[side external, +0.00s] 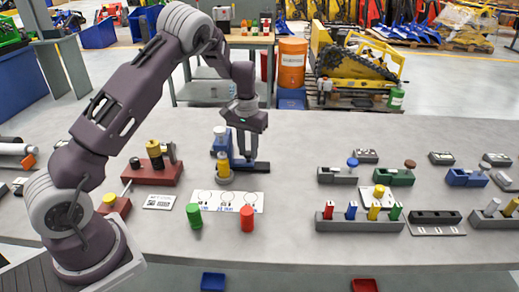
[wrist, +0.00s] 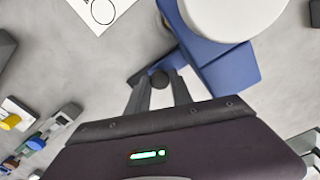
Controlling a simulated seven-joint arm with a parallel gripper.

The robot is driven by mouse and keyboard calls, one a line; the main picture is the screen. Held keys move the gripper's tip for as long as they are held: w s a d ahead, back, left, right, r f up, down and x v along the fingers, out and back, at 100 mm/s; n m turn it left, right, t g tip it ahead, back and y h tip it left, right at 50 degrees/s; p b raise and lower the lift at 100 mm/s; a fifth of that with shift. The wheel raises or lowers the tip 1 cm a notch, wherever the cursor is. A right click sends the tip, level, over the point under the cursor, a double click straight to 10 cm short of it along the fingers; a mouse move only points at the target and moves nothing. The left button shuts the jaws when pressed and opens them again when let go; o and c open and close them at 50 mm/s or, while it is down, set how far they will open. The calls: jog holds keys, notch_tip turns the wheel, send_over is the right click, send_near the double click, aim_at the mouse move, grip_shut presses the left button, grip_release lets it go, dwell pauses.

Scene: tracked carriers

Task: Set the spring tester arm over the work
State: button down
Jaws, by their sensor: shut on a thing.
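The spring tester (side external: 228,148) is a blue stand on the grey table, and its blue body also shows in the wrist view (wrist: 215,55). A white round cap (side external: 219,130) sits at its upper left; it fills the top right of the wrist view (wrist: 235,12). A yellow cylinder (side external: 223,165) stands below the cap. My gripper (side external: 248,156) points down at the tester's right side. In the wrist view my gripper (wrist: 158,82) is shut on a small dark round knob (wrist: 158,78) beside the blue body. The knob's link to the tester arm is partly hidden.
A white card with printed circles (side external: 228,200) lies in front of the tester. Green (side external: 194,216) and red (side external: 247,218) cylinders stand near it. A red-brown block (side external: 152,174) is at left. Several grey, green and blue holders (side external: 360,222) stand at right.

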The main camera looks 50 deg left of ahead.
jog(key=shift+s+a, duration=0.2)
jog(key=shift+a, duration=0.1)
jog(key=c, duration=1.1)
grip_release()
jog(key=shift+c, duration=0.2)
jog(key=shift+r, duration=3.55)
jog(key=shift+d, duration=0.1)
jog(key=s+d+r+m+t+h, duration=0.1)
jog(key=s+d+r, duration=0.5)
jog(key=s+r, duration=0.15)
jog(key=s+d+r+m+t, duration=0.1)
jog(key=s+d+r+t, duration=0.1)
jog(key=s+d+r, duration=0.55)
jog(key=s+d+m+t+y, duration=0.1)
jog(key=s+d+m+t, duration=0.1)
jog(key=s, duration=1.4)
jog(key=shift+s+d+t, duration=0.25)
jog(key=shift+d+t, duration=0.05)
